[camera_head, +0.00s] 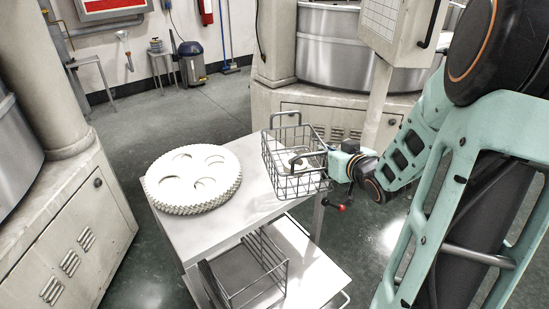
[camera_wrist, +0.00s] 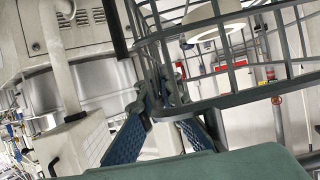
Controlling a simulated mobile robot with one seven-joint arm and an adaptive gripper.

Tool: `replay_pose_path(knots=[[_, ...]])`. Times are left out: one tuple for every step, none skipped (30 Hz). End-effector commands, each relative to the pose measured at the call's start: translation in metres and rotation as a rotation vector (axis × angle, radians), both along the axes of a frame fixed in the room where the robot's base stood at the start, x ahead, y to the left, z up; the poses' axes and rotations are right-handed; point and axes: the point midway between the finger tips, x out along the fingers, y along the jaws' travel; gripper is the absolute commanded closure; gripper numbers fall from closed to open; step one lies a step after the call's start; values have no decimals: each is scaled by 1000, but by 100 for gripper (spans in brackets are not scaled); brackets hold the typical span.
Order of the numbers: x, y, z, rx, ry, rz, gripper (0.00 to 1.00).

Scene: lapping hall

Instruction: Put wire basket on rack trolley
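The grey wire basket (camera_head: 292,172), with raised loop handles, is at the right end of the white-topped trolley (camera_head: 215,228). It partly overhangs the trolley's right edge. I cannot tell whether its bottom touches the top. My gripper (camera_head: 334,163) is at the basket's right side. In the wrist view the blue-padded fingers of my gripper (camera_wrist: 160,105) close on the basket's wirework (camera_wrist: 240,97) near a corner. The exact grip point is partly hidden by the wires.
A stack of white notched discs (camera_head: 193,180) takes up the left of the trolley top. A wire rack (camera_head: 265,268) stands on the lower shelf. Beige machines stand left (camera_head: 75,220) and behind (camera_head: 300,105).

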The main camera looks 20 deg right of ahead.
Motion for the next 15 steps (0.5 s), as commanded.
replay_pose_path(knots=[[7, 0, 0, 2, -7, 1, 100], [11, 0, -2, 3, -8, 2, 100], [17, 1, -6, 4, -7, 4, 100], [23, 1, -9, 4, -7, 4, 100], [29, 1, -12, 4, -6, 4, 100], [37, 0, -15, 4, -7, 2, 100], [44, 1, -18, 4, -7, 4, 100], [50, 1, -21, 4, -7, 4, 100], [58, 0, -24, 4, -7, 2, 100], [64, 0, -27, 3, -6, 3, 100], [70, 0, -29, 3, -7, 3, 100], [78, 0, -33, 4, -7, 2, 100], [84, -1, -35, 3, -7, 3, 100], [90, -1, -38, 3, -6, 3, 100], [95, -1, -45, 5, -5, 2, 100]])
